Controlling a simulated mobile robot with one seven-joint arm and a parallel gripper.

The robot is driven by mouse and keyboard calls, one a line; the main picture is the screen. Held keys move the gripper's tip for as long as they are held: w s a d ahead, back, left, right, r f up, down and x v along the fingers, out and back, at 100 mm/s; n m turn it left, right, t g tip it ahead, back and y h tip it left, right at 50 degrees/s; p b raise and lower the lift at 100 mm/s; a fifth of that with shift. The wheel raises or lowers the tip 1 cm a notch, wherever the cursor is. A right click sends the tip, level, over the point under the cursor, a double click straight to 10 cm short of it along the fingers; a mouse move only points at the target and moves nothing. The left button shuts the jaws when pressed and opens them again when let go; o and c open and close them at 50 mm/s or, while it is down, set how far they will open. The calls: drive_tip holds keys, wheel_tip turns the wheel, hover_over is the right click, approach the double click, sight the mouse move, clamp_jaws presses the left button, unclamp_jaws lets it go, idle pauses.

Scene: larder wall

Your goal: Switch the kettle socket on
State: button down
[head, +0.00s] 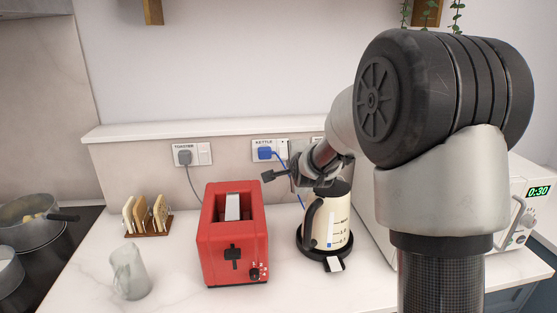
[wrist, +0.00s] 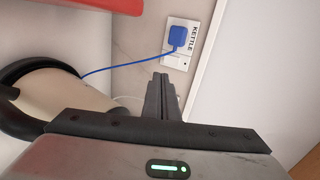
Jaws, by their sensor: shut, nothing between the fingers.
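The kettle socket (head: 283,145) is a white plate on the back wall, labelled KETTLE. A blue plug (head: 265,153) with a blue cord fills its left part, and its switch (head: 284,151) is on the right. In the wrist view the plate appears turned, with the blue plug (wrist: 179,38) above and the switch (wrist: 174,61) at the lower end, close beyond the fingertips. I cannot tell the switch's position. My gripper (wrist: 161,78) is shut and empty, pointing at the wall. In the head view my gripper (head: 266,176) is just below the socket. Contact with the wall is not clear.
The cream kettle (head: 327,225) stands on its black base under my arm. The red toaster (head: 232,240) is left of it, near the toaster socket (head: 203,154).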

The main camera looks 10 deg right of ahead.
sight(283, 157)
drive_tip(key=shift+w, duration=0.3)
drive_tip(key=shift+f, duration=0.1)
drive_tip(key=x, duration=0.4)
drive_tip(key=p+x, duration=0.1)
drive_tip(key=x, duration=0.4)
drive_tip(key=r+p+x, duration=0.1)
drive_tip(key=x, duration=0.3)
drive_tip(key=shift+w+f, duration=0.1)
drive_tip(key=shift+w, duration=0.45)
drive_tip(key=shift+w+f+b, duration=0.15)
drive_tip(key=shift+f+b, duration=0.3)
drive_tip(key=shift+b, duration=0.6)
drive_tip(key=shift+r+t, duration=0.3)
drive_tip(key=shift+r, duration=0.15)
